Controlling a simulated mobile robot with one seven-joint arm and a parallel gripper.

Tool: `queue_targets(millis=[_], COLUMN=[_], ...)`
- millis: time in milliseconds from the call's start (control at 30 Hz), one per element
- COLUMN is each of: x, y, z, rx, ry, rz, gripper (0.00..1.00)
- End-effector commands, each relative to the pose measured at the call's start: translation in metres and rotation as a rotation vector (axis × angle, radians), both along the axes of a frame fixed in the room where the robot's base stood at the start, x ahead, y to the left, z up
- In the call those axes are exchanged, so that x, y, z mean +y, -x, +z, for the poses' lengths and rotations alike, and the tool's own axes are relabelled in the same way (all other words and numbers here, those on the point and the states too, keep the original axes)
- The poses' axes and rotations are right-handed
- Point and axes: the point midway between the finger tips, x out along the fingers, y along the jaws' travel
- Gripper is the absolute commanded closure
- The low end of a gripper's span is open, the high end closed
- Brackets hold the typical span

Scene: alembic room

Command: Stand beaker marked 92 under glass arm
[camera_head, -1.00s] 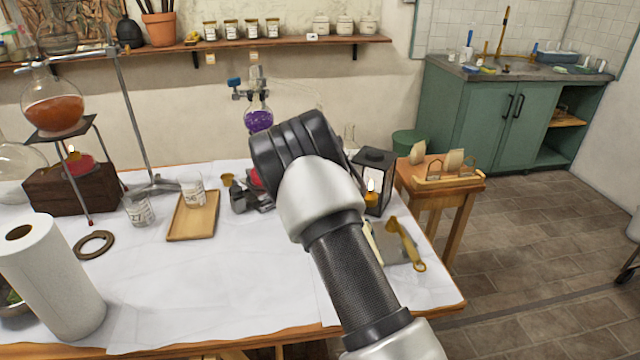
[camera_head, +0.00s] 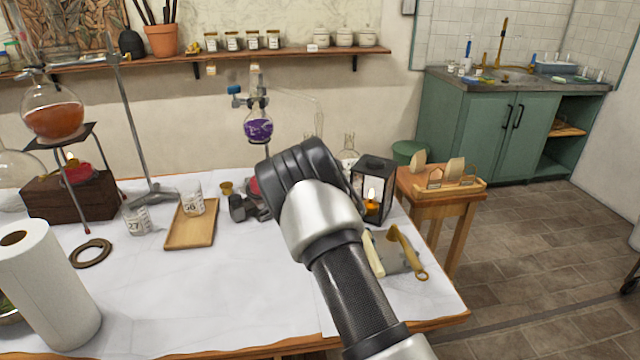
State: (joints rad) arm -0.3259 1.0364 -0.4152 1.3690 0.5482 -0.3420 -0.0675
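The glass arm (camera_head: 318,112) is a thin clear tube running right and then down from the clamped flask of purple liquid (camera_head: 258,127). Its lower end is near clear glassware behind my arm. A beaker labelled 27 (camera_head: 137,221) stands on the white-covered table at the left. Another beaker (camera_head: 193,204), its label seemingly 56, stands on the wooden tray (camera_head: 185,239). No label reading 92 is legible in view. My arm's dark wrist covers the area below the purple flask, and my gripper's fingers cannot be made out behind it.
A lantern with a lit candle (camera_head: 373,190) stands right of my wrist. A paper roll (camera_head: 48,290), a ring (camera_head: 91,253) and a tripod with an orange flask (camera_head: 53,112) are at the left. The front middle of the table (camera_head: 215,295) is clear.

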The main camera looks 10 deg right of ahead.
Motion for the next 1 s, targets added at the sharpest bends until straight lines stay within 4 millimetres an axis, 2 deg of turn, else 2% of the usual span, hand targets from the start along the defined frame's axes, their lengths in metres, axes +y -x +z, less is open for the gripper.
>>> queue_targets(millis=[1000], x=[0.0005], y=[0.0002], z=[-0.0046], rx=[-0.001], ry=[0.0], rz=[0.0], gripper=[0.7])
